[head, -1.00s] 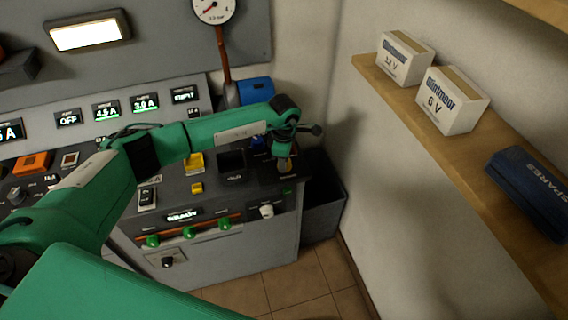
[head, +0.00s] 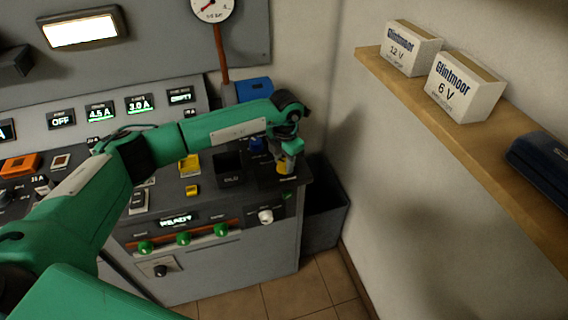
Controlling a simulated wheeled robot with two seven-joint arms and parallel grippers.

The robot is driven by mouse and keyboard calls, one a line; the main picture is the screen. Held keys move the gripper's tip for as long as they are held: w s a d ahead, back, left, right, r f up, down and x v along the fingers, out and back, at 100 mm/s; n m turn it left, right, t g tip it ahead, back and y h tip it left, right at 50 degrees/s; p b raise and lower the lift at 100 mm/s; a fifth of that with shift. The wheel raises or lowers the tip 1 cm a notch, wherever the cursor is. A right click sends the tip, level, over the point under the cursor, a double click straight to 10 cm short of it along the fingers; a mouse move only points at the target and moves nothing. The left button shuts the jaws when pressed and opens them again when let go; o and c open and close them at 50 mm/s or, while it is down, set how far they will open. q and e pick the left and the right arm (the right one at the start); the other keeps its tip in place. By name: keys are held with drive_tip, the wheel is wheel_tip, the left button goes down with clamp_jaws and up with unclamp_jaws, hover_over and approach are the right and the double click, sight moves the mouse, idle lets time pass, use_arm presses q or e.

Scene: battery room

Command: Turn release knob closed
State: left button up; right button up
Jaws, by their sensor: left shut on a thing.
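My left arm reaches from the left across the console. My right gripper is not in view.
The console front has several green knobs (head: 183,238), a white knob (head: 265,216) and a lit display (head: 178,220). A dark bin (head: 324,222) stands right of the console. A wooden shelf (head: 480,150) on the right wall holds two white boxes (head: 465,88).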

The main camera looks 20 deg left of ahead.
use_arm(q)
drive_tip(key=shift+r+n+b, duration=0.1)
drive_tip(key=shift+n+b, duration=0.2)
drive_tip(key=shift+n, duration=0.7)
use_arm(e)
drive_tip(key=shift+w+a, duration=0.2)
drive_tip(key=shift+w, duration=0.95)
use_arm(q)
drive_tip(key=shift+w, duration=0.1)
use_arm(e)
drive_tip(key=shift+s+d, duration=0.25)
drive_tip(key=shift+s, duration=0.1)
use_arm(q)
drive_tip(key=o, duration=1)
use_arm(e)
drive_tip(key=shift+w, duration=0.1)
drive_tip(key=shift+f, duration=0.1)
